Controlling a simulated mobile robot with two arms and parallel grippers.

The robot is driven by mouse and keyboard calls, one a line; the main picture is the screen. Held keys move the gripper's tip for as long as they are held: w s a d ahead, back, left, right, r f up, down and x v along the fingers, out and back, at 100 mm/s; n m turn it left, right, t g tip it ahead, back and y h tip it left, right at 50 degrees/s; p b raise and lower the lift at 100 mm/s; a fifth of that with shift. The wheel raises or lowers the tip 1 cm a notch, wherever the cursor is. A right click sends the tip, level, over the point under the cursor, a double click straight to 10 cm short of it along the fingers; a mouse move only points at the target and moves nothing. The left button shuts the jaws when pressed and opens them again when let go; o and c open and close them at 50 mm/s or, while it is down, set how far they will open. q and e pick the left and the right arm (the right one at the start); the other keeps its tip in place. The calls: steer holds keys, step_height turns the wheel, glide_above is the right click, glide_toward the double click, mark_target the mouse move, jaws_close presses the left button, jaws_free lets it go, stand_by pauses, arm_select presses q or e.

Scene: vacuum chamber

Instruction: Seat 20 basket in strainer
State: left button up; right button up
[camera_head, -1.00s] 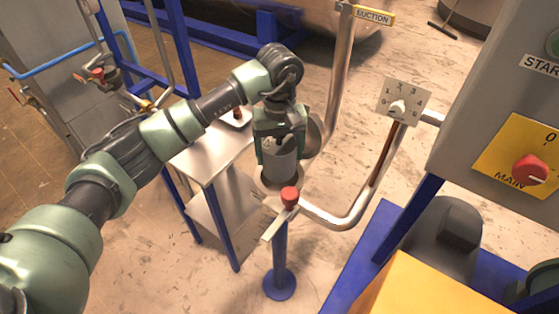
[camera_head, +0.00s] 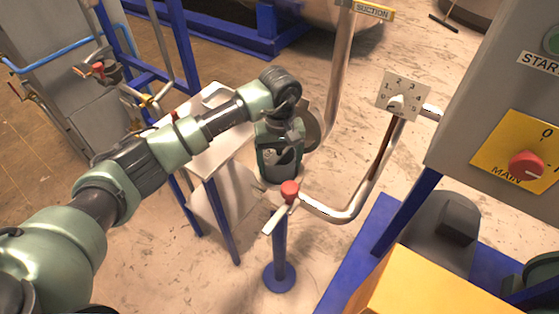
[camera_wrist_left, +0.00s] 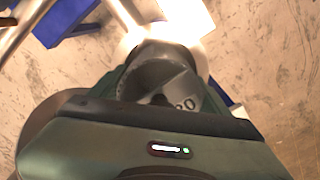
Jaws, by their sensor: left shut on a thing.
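My left gripper (camera_head: 278,162) points down at the top of the strainer (camera_head: 265,184) on the pipe. It is shut on the 20 basket, a grey cylinder whose "20" marking shows in the left wrist view (camera_wrist_left: 184,104). The basket is mostly hidden by the gripper and the strainer in the head view. It appears lowered into the strainer's opening; how deep it sits cannot be told. My right gripper is out of view.
A red-knobbed valve handle (camera_head: 289,190) stands close in front of the strainer. A metal side table (camera_head: 205,155) is at the left. A dial plate (camera_head: 402,97) and a grey panel with a red MAIN switch (camera_head: 526,165) are at the right.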

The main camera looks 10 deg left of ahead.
arm_select(q)
steer(key=shift+f+b, duration=0.3)
steer(key=shift+b, duration=0.1)
steer(key=o, duration=1.6)
steer(key=shift+s, duration=0.1)
steer(key=shift+o, duration=0.8)
steer(key=shift+f, duration=0.1)
